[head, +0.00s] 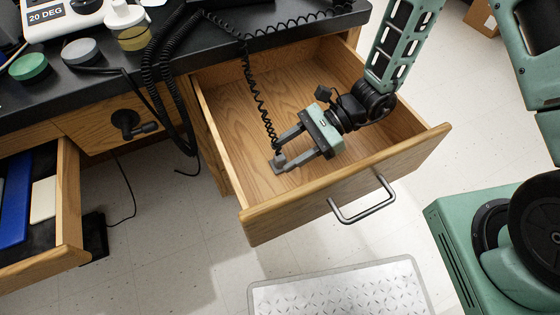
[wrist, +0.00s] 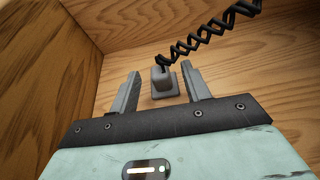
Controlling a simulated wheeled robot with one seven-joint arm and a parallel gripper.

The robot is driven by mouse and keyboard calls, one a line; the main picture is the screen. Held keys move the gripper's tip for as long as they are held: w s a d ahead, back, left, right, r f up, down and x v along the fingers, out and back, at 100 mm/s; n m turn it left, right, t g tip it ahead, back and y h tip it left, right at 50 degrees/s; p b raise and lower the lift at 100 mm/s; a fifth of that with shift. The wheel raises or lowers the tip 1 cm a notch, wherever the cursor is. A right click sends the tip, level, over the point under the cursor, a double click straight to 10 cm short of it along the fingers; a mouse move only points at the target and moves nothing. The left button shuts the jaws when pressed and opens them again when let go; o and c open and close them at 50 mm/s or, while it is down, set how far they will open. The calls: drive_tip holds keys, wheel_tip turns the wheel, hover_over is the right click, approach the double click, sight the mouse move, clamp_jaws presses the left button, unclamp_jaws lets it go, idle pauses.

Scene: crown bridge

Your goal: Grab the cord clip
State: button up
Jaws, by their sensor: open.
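The cord clip is a small grey block (head: 279,160) at the end of a black coiled cord, low in the open wooden drawer in the head view. In the wrist view the clip (wrist: 162,82) stands just ahead of and between the two fingers, with the cord rising from its top. My gripper (head: 299,150) is open and reaches down into the drawer. Its fingers (wrist: 160,92) lie on either side of the clip. I cannot tell whether either finger touches it.
The open drawer (head: 345,180) has wooden walls close around my gripper and a metal handle (head: 362,200) at its front. The coiled cord (head: 252,80) hangs from the black countertop (head: 215,55). Another open drawer (head: 68,200) is at left. A metal-patterned mat (head: 340,290) lies on the floor.

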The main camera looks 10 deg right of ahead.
sight(275, 161)
drive_tip(key=x, duration=0.4)
drive_tip(key=shift+a+b, duration=0.1)
drive_tip(key=shift+b, duration=0.25)
clamp_jaws()
